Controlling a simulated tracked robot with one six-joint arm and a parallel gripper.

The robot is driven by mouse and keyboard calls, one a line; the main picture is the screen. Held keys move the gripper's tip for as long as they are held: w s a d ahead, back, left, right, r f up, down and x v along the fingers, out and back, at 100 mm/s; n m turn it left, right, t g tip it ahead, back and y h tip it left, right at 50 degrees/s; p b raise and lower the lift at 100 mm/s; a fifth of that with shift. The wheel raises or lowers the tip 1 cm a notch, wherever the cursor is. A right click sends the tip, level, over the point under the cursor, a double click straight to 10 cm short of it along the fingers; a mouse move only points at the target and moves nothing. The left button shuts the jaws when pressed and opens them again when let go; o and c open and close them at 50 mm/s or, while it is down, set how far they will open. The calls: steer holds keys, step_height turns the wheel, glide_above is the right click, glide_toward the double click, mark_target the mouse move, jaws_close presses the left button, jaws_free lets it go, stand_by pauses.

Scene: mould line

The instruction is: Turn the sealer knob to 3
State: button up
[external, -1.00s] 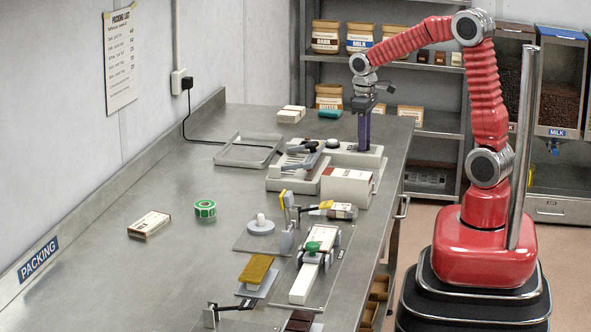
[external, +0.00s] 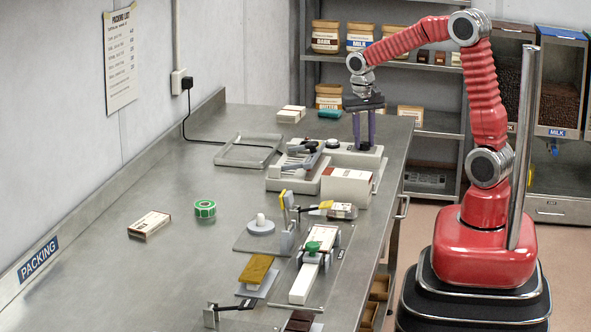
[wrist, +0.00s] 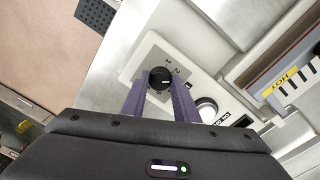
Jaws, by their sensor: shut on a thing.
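The sealer knob (wrist: 160,79) is a small round black dial on a pale panel (wrist: 140,66) in the wrist view. Printed digits 1 and 2 show beside it; another mark near the fingers is partly covered. A short pale mark shows on the knob, but I cannot read its exact setting. My gripper (wrist: 161,84) has its two purple fingers on either side of the knob, shut on it. In the external view, my gripper (external: 364,146) points straight down onto the sealer (external: 341,157), and its fingers hide the knob.
A yellow HOT label (wrist: 280,92) and a round white-and-black button (wrist: 206,108) lie beside the knob. A white box (external: 347,187) stands in front of the sealer, and an empty grey tray (external: 232,161) is left of it. The left bench is mostly clear.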

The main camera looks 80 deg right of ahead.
mark_target(362, 143)
steer(key=m, duration=0.3)
steer(key=shift+w+m, duration=0.1)
steer(key=shift+m, duration=0.2)
stand_by(0.4)
steer(key=o, duration=1.1)
steer(key=shift+c, duration=0.2)
step_height(362, 143, up, 14)
steer(key=shift+w+f, duration=0.15)
steer(key=shift+w, duration=0.15)
